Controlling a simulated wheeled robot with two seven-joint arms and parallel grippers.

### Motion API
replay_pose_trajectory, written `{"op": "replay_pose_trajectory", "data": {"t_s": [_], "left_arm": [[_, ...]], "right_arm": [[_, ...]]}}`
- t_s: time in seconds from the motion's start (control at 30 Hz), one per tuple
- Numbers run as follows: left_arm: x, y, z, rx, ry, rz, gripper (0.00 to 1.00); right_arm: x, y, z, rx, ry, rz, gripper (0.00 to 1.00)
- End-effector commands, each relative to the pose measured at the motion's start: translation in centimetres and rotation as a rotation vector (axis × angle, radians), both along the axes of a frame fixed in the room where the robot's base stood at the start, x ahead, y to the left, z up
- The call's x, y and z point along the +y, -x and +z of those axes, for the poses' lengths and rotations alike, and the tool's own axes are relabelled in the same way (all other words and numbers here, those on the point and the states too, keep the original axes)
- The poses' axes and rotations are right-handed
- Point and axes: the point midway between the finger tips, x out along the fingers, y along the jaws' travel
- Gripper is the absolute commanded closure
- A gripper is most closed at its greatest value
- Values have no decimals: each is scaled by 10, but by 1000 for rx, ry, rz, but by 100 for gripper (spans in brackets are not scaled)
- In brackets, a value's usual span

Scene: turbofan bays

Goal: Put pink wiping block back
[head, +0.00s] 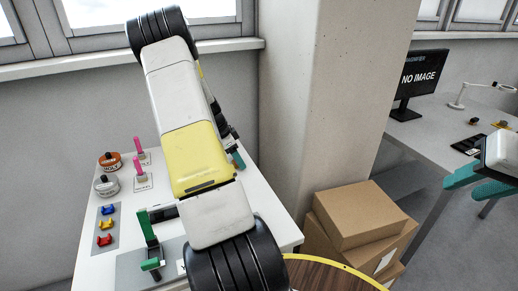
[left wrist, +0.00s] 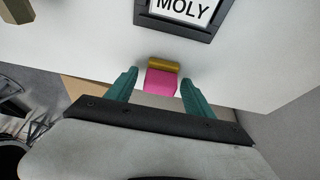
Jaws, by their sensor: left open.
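In the left wrist view a pink block (left wrist: 160,83) with a brass-coloured strip (left wrist: 164,65) along its top edge shows between the two teal fingers of my left gripper (left wrist: 160,85). The fingers are open, with a gap on each side of the block. I cannot tell how far the block is from them in depth. In the head view my left arm hides this block; a bit of teal (head: 238,160) shows beside the arm above the white table (head: 95,262). My right gripper (head: 474,193) is at the right edge, fingers apart and empty, partly cut off.
A MOLY label (left wrist: 183,10) in a dark frame is near the block. Orange-brown (head: 110,160) and grey (head: 106,186) tins, two upright pink-handled items (head: 138,144) and a tray of coloured pieces (head: 105,225) stand at the table's left. Cardboard boxes (head: 360,215) are stacked to the right.

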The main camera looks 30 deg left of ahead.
Motion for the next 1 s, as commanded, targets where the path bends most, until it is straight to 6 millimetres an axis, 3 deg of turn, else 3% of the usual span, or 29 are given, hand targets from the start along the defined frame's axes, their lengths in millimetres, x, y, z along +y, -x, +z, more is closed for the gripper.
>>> {"op": "replay_pose_trajectory", "data": {"t_s": [0.23, 0.6, 0.8, 0.93, 1.0], "left_arm": [[4, 3, 15, -2, -3, 2, 39], [23, 26, 85, -3, -4, 2, 39], [28, 34, 109, -1, -1, 1, 39], [20, 34, 121, 3, -4, 4, 39], [3, 31, 134, 10, -12, 13, 39]], "right_arm": [[0, 0, 0, 0, 0, 0, 64], [0, 0, 0, 0, 0, 0, 64], [0, 0, 0, 0, 0, 0, 64], [0, 0, 0, 0, 0, 0, 64], [0, 0, 0, 0, 0, 0, 64]]}}
